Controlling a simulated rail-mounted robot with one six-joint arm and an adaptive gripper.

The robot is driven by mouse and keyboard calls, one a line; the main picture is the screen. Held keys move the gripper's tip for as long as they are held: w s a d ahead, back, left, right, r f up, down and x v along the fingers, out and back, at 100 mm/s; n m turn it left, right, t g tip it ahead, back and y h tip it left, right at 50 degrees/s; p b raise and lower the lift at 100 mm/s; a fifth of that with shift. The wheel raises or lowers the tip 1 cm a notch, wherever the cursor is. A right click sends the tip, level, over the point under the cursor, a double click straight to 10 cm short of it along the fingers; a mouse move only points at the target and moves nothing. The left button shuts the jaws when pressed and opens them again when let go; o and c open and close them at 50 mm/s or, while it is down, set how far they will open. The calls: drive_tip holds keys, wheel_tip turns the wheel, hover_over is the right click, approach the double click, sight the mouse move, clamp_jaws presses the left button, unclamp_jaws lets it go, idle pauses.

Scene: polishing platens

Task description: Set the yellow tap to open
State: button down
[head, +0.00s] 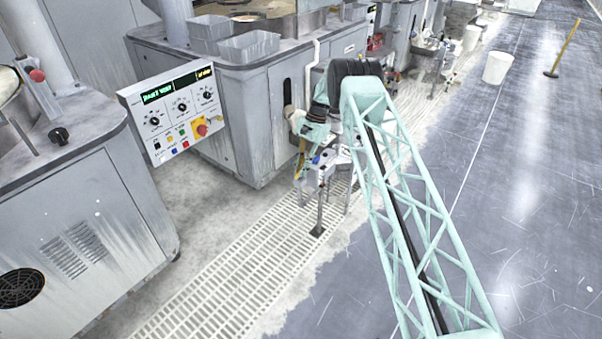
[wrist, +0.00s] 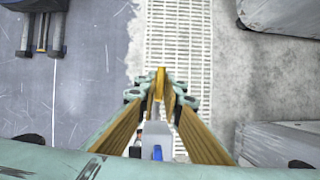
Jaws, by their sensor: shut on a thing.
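The yellow tap (wrist: 160,84) shows in the wrist view as a narrow yellow handle, seen nearly edge-on between the fingertips. My gripper (wrist: 161,97) has its two ochre-padded fingers closed in on it, one on each side. The tap is hard to tell from the fingers there. Its set position cannot be read, since the fingers hide its base.
A blue part (wrist: 157,152) on a pale block is just below the fingers. The grating (head: 235,285) and grey floor (head: 520,200) are mostly clear. A white bucket (head: 497,68) stands farther back.

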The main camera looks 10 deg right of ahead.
idle(0.3)
drive_tip(key=c, duration=2.7)
unclamp_jaws()
drive_tip(key=shift+c, duration=0.2)
drive_tip(key=shift+r, duration=0.1)
drive_tip(key=v, duration=1.1)
drive_tip(key=shift+r, duration=0.35)
drive_tip(key=shift+w+d+r, duration=0.1)
drive_tip(key=shift+w+r, duration=0.05)
